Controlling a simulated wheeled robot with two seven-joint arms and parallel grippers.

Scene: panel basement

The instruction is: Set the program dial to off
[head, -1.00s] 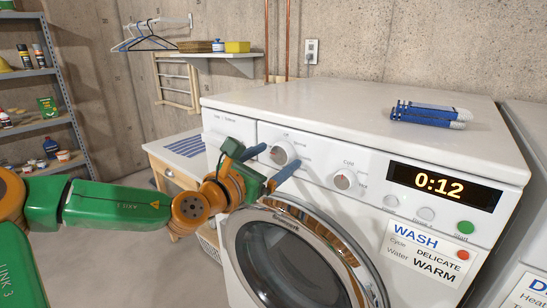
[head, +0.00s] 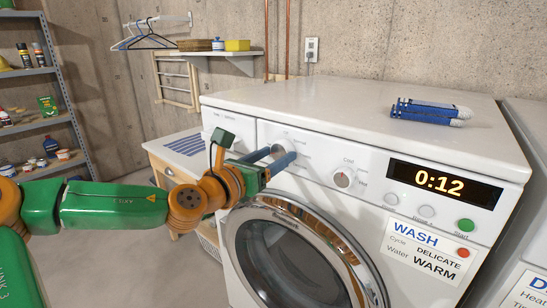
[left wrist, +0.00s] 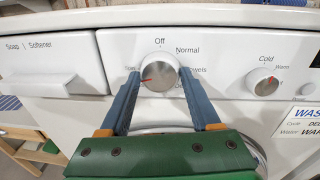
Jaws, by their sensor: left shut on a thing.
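The washer's program dial (left wrist: 160,72) is a round silver-and-white knob. In the left wrist view its red mark is on the left side, tilted slightly down, away from the word Off above the dial. Normal and other labels run down the right. My left gripper (head: 280,154) has its blue fingers on either side of the dial, shut on it; in the left wrist view the fingertips (left wrist: 159,74) flank the knob. In the head view the fingers hide much of the dial. My right gripper is in neither view.
The temperature dial (head: 342,178) is right of the program dial. Further right are the 0:12 display (head: 440,184) and the green Start button (head: 465,225). The round door (head: 290,262) lies below. The detergent drawer (left wrist: 45,80) is at the left.

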